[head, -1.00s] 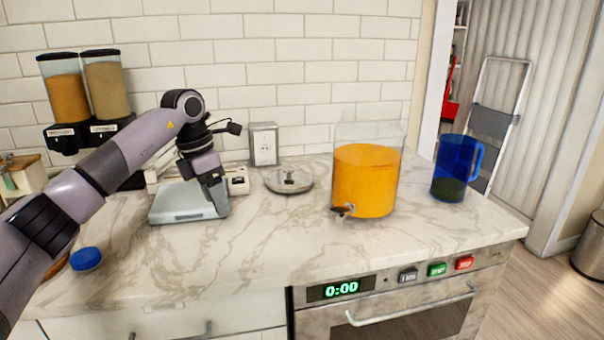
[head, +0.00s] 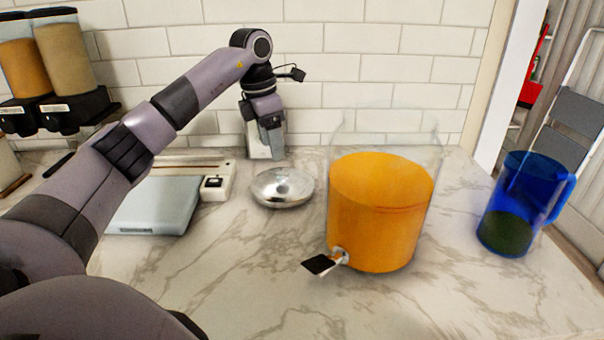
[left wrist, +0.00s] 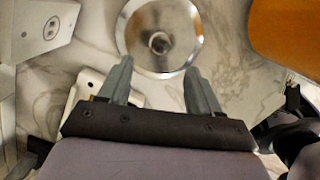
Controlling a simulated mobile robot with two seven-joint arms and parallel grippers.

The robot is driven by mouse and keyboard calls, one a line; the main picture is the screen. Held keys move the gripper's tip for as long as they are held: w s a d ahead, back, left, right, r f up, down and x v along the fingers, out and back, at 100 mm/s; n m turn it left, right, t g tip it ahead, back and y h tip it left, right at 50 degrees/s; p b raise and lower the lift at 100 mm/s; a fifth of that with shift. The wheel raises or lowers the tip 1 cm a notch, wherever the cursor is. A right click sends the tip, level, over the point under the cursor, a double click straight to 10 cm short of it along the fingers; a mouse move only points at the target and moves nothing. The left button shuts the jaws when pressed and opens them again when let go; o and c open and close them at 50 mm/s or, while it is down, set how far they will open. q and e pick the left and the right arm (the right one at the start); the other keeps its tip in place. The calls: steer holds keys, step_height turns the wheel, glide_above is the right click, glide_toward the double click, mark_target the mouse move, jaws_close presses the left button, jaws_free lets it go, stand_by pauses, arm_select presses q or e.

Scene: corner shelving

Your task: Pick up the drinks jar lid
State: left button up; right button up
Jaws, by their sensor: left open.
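The drinks jar lid (head: 282,188) is a round, shiny metal disc lying on the marble counter, left of the drinks jar. In the left wrist view the lid (left wrist: 160,36) shows a small round knob at its centre, just beyond my fingertips. My left gripper (head: 274,150) points down above and slightly behind the lid in the head view. Its two fingers (left wrist: 158,72) are apart with nothing between them. The clear drinks jar (head: 380,212) holds orange liquid, has an open top and a tap at its front. My right gripper is not in view.
A blue jug (head: 520,205) stands right of the jar. Dispensers (head: 62,70) stand at the far left. The counter in front of the lid is clear.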

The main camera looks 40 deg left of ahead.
mark_target(282, 171)
arm_select(q)
steer(key=shift+w, duration=0.4)
steer(key=shift+w+f, duration=0.15)
steer(key=shift+f, duration=0.1)
steer(key=shift+d+f, duration=0.1)
steer(key=shift+f, duration=0.7)
steer(key=f, duration=0.5)
steer(key=shift+w+d, duration=0.25)
steer(key=shift+r, duration=0.1)
jaws_close()
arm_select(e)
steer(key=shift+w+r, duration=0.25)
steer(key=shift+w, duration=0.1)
